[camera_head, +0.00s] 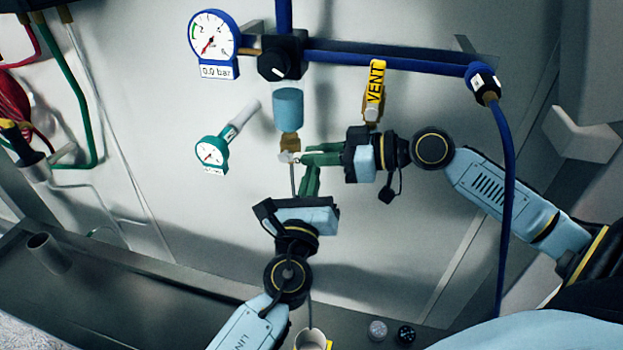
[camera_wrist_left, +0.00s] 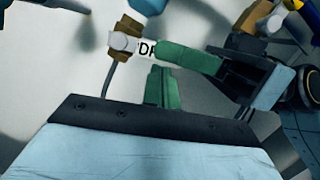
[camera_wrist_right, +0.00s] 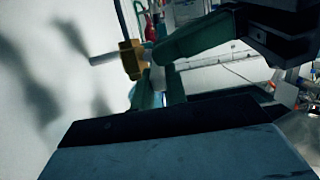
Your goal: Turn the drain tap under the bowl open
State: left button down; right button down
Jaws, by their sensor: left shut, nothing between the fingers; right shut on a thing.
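The drain tap (camera_head: 290,142) is a small brass block under the blue bowl (camera_head: 288,110), with a pale lever end and a thin tube hanging below. It also shows in the left wrist view (camera_wrist_left: 127,40), with a white tag (camera_wrist_left: 147,48) starting "DR", and in the right wrist view (camera_wrist_right: 131,59). My right gripper (camera_head: 291,157) comes in from the right, its green fingers shut on the tap's lever. My left gripper (camera_head: 311,170) is shut and empty, pointing up just below the right fingers. The fingers partly hide the lever and tag.
A blue gauge (camera_head: 213,45) reading 0.0 bar stands upper left, and a teal gauge (camera_head: 211,154) left of the tap. A yellow VENT handle (camera_head: 375,84) hangs above my right gripper. A blue hose (camera_head: 508,170) runs down on the right. A cup (camera_head: 311,340) stands below.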

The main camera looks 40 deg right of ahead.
jog(key=c, duration=1.4)
grip_release()
jog(key=shift+s+d, duration=0.1)
